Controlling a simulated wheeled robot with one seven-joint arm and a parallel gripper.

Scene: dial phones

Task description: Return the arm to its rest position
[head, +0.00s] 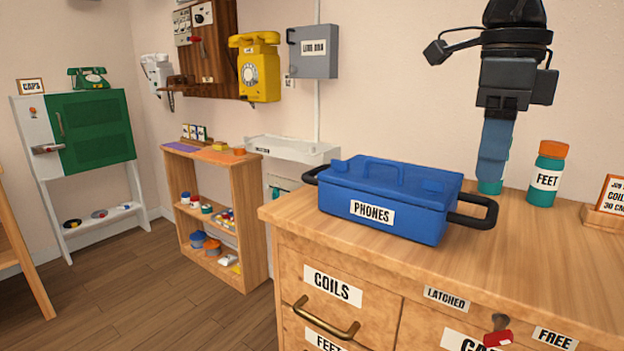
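My arm comes down from the top right of the head view. My gripper (491,178) points straight down over the wooden cabinet top (540,265), just to the right of the blue PHONES box. Its dark body ends in a blue finger part, seen edge-on, so I cannot tell if it is open or shut. I see no object clearly in it. A teal bottle (490,187) is partly hidden behind the fingertips. I cannot tell whether they touch.
The closed blue PHONES box (385,202) has black side handles. The FEET bottle (546,182) and a sign (611,195) stand to the right. A yellow phone (258,70) and grey box (314,52) hang on the wall. The cabinet's front top is clear.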

